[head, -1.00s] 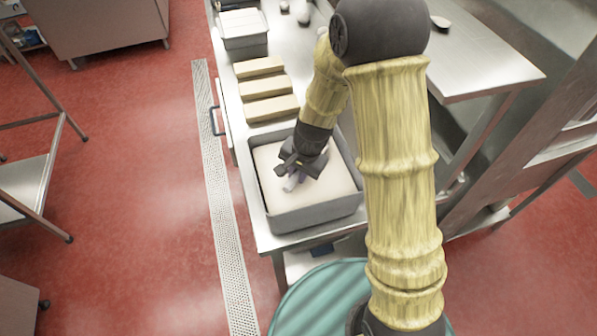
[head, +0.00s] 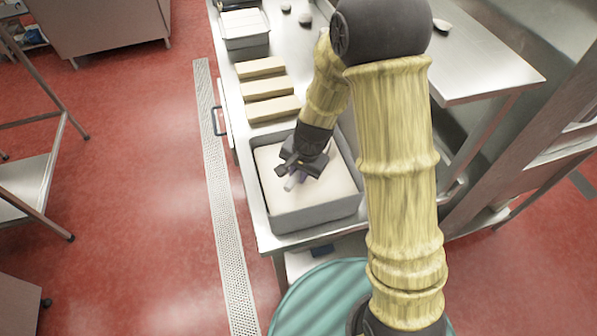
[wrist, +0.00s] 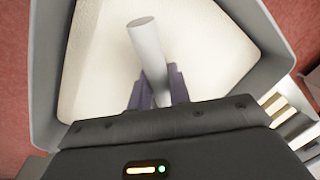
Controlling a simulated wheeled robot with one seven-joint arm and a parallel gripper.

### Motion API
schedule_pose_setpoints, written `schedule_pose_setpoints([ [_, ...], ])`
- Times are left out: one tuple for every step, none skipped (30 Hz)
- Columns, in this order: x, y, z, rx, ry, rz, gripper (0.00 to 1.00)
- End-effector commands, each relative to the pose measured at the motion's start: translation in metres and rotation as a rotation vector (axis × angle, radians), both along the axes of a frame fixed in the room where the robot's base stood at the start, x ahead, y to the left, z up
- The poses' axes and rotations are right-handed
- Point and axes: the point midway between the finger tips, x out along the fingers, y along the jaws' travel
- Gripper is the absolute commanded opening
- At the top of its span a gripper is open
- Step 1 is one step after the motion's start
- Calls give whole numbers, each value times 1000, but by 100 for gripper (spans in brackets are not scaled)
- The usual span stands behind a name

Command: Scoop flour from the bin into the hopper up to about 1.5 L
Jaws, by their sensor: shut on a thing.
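The grey bin (head: 315,215) stands on the near end of the steel counter, filled with pale flour (head: 335,190). The flour (wrist: 210,50) and the bin's rim (wrist: 275,30) also show in the wrist view. My gripper (head: 294,178) is over the flour in the bin, pointing down. In the wrist view my gripper (wrist: 158,92) is shut on a light grey cylindrical handle (wrist: 146,45), likely the scoop's. The scoop's bowl is not visible, so I cannot tell whether it is in the flour or holds any. I cannot identify the hopper in these views.
Several tan blocks (head: 266,88) lie in a row behind the bin. A grey container (head: 243,28) with a pale top stands farther back. Red floor (head: 140,200) is open at the left.

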Motion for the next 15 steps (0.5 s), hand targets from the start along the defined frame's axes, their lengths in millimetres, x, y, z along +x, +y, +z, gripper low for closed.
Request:
schedule_pose_setpoints([
  [0, 0, 13, 0, -2, 1, 0],
  [0, 0, 17, 0, -1, 0, 0],
  [0, 0, 21, 0, -1, 0, 0],
  [0, 0, 24, 0, -1, 0, 0],
  [0, 0, 28, 0, -2, 0, 0],
  [0, 0, 32, 0, -2, 0, 0],
  [0, 0, 36, 0, -2, 0, 0],
  [0, 0, 39, 0, -2, 0, 0],
  [0, 0, 44, 0, -2, 0, 0],
  [0, 0, 47, 1, -3, 0, 0],
  [0, 0, 50, 1, -3, 0, 0],
  [0, 0, 55, 1, -3, 0, 0],
  [0, 0, 58, 1, -3, 1, 0],
  [0, 0, 61, 1, -3, 1, 0],
  [0, 0, 66, 0, -2, 1, 0],
])
